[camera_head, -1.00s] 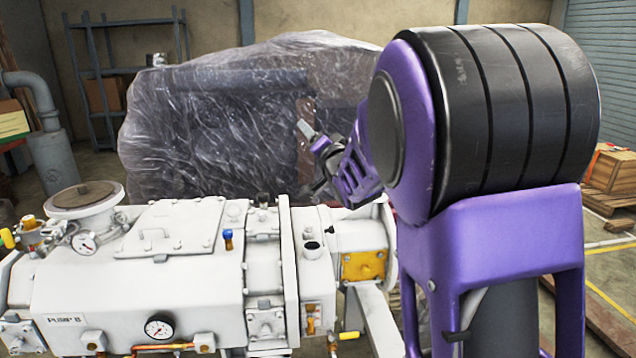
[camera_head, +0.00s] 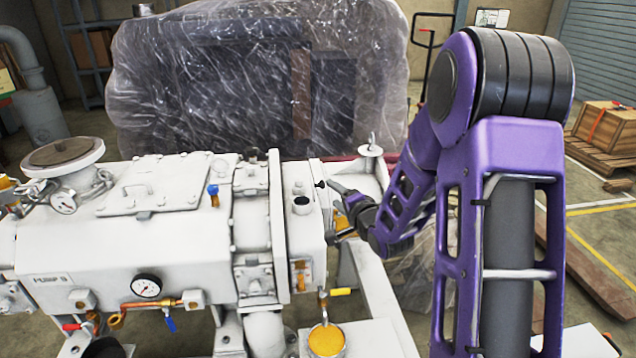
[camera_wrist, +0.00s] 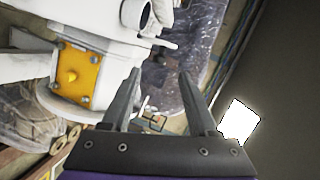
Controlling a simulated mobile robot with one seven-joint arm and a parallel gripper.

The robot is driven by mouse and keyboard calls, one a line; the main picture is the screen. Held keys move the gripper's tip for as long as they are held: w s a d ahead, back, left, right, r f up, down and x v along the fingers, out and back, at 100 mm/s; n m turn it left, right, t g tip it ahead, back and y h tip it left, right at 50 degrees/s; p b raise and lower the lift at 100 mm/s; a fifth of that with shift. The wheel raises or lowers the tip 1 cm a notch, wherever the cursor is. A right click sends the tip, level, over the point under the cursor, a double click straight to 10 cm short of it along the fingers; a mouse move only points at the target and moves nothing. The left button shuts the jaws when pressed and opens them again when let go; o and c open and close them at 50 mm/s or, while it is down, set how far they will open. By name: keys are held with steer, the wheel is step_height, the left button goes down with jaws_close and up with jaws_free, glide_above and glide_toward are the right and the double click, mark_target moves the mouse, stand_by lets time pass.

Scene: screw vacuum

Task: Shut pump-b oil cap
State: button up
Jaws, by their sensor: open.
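Pump B (camera_head: 120,245) is a large white machine with a "PUMP B" label in the head view. A short white filler neck (camera_head: 302,204) with a dark open mouth stands on top of its right end. It also shows at the top of the wrist view (camera_wrist: 136,18). A small black knob (camera_head: 320,184) is just right of the neck, with a black piece in the wrist view (camera_wrist: 158,52); I cannot tell whether this is the oil cap. My gripper (camera_wrist: 159,73) is open and empty, right of the neck in the head view, its fingers pointing towards the black knob.
A yellow plate (camera_wrist: 78,75) sits on the pump's end below the neck. A plastic-wrapped machine (camera_head: 240,90) stands behind. A blue-knobbed valve (camera_head: 213,193) and a gauge (camera_head: 146,286) are on the pump. A wooden crate (camera_head: 603,128) is at the far right.

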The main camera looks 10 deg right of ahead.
steer(key=b+x, duration=0.1)
steer(key=x, duration=1.1)
steer(key=shift+w, duration=0.1)
jaws_close()
